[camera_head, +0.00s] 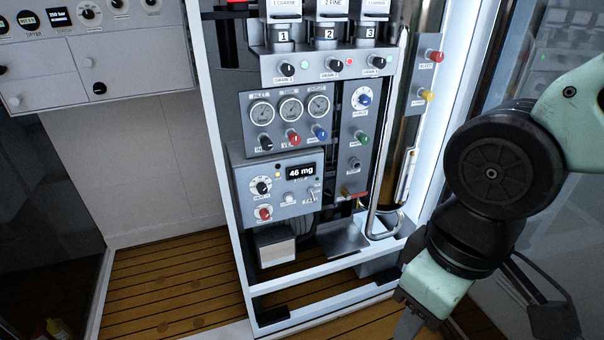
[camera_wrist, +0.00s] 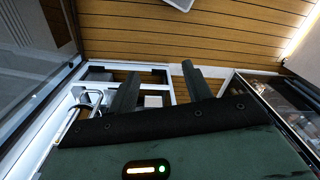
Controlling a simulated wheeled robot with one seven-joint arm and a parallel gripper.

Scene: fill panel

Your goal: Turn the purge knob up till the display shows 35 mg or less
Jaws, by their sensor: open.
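The display (camera_head: 301,172) on the lower grey panel reads 46 mg. Beside it are a black dial on a white scale (camera_head: 261,186), a red knob (camera_head: 264,213), a small pale knob (camera_head: 290,198) and a toggle switch (camera_head: 311,194). A blue-centred dial (camera_head: 364,97) sits higher, on the narrow panel to the right. The labels are too small to tell for certain which is the purge knob. My gripper (camera_head: 408,325) is low in front of the cabinet's right side, away from the knobs. In the wrist view its two fingers (camera_wrist: 162,72) are apart with nothing between them.
Three gauges (camera_head: 290,110) with black, red and blue knobs sit above the display. The white cabinet frame (camera_head: 222,170) borders the panels. A bent metal pipe (camera_head: 374,215) runs down on the right, with red and yellow knobs (camera_head: 429,75) beyond. Wooden floor (camera_head: 180,285) lies clear at left.

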